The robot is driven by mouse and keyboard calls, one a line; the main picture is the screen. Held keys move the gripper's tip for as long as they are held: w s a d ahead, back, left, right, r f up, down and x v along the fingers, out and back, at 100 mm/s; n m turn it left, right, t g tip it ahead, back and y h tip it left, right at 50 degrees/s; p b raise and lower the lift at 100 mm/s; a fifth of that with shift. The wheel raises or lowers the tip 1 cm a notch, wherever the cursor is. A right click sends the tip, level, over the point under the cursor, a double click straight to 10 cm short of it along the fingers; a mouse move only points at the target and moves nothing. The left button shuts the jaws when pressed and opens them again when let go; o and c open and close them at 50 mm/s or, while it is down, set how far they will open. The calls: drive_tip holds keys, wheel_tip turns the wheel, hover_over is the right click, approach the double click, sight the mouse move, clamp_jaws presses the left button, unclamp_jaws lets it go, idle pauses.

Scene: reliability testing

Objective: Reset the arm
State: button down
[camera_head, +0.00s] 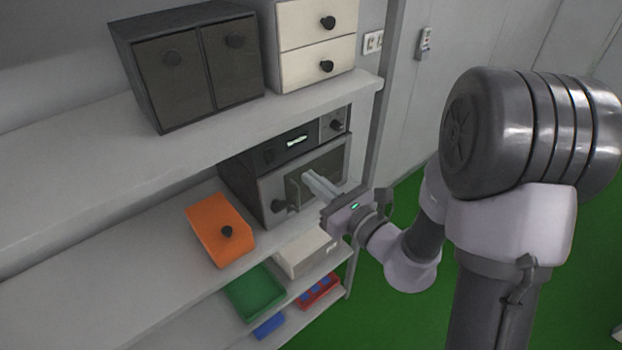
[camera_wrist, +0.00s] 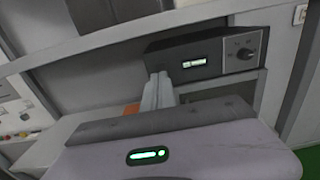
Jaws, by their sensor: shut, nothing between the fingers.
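My gripper (camera_head: 318,184) is in front of the grey testing device (camera_head: 333,161) on the middle shelf. Its pale fingers are together with nothing between them, and they point toward the device's front. I cannot tell whether the fingertips touch it. In the wrist view the closed fingers (camera_wrist: 158,90) stand up in the middle, just left of a dark control panel (camera_wrist: 205,64) with a small lit display and a knob.
An orange box (camera_head: 208,240) with a black knob stands left of the device. Dark cabinets (camera_head: 180,85) and white drawers (camera_head: 305,45) stand on the upper shelf. A green tray (camera_head: 254,290), blue bin and red bin are lower. Green floor (camera_head: 375,300) is open at right.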

drive_tip(key=shift+s, duration=0.1)
drive_tip(key=shift+a, duration=0.1)
drive_tip(key=s+a+n+g+y+b, duration=0.55)
drive_tip(key=s+a+n+g, duration=0.45)
drive_tip(key=s+n, duration=0.3)
drive_tip(key=s+f+n+g+h+b, duration=0.3)
drive_tip(key=s+f+n+h, duration=0.1)
drive_tip(key=s, duration=0.4)
drive_tip(key=s+d+f+n+t+h+b, duration=0.1)
drive_tip(key=d+n+t+h+b, duration=0.1)
drive_tip(key=d+n+h, duration=0.2)
drive_tip(key=s+d+f+n+t+h+b, duration=0.1)
drive_tip(key=d+h, duration=0.4)
drive_tip(key=d, duration=0.6)
drive_tip(key=s+f+n+b, duration=0.1)
drive_tip(key=n, duration=0.1)
drive_tip(key=shift+f+n+t+h, duration=0.2)
drive_tip(key=shift+n+t+h, duration=0.15)
drive_tip(key=shift+n+t, duration=0.05)
